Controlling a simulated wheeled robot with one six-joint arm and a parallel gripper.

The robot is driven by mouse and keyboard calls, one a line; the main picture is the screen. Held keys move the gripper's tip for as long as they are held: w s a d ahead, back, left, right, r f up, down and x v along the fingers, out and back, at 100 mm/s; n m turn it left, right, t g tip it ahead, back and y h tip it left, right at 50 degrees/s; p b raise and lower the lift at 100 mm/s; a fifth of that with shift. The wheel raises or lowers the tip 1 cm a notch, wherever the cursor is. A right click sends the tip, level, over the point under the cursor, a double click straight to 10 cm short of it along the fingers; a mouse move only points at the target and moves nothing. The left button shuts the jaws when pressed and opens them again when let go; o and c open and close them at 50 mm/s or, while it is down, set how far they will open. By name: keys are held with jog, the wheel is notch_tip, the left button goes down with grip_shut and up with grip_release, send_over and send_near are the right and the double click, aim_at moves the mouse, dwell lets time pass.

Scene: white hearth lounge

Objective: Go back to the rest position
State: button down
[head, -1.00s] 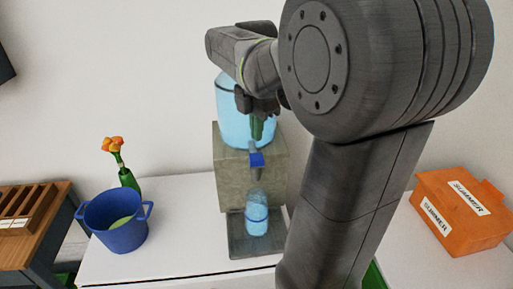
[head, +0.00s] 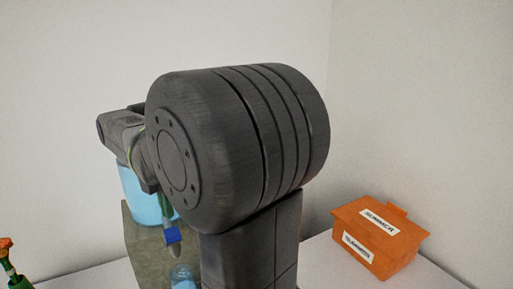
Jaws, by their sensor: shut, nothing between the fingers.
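My arm fills the middle of the head view, with its large dark joint close to the camera. The wrist link reaches out to the left of that joint, in front of the water dispenser. My gripper is hidden behind the joint, so its fingers do not show. The dispenser has a light blue bottle (head: 143,196), a stone-like body (head: 146,250) and a blue tap (head: 172,236) with a green part above it. A clear blue drinking vessel (head: 182,277) shows below the tap, cut by the lower frame edge.
An orange lidded box (head: 378,238) with white labels stands on the white surface (head: 318,262) at the right. An orange flower (head: 6,246) in a green vase (head: 17,281) shows at the lower left edge. Plain walls meet in a corner behind.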

aim_at(172, 231)
jog(key=shift+f+b, duration=1.95)
jog(key=shift+f, duration=0.4)
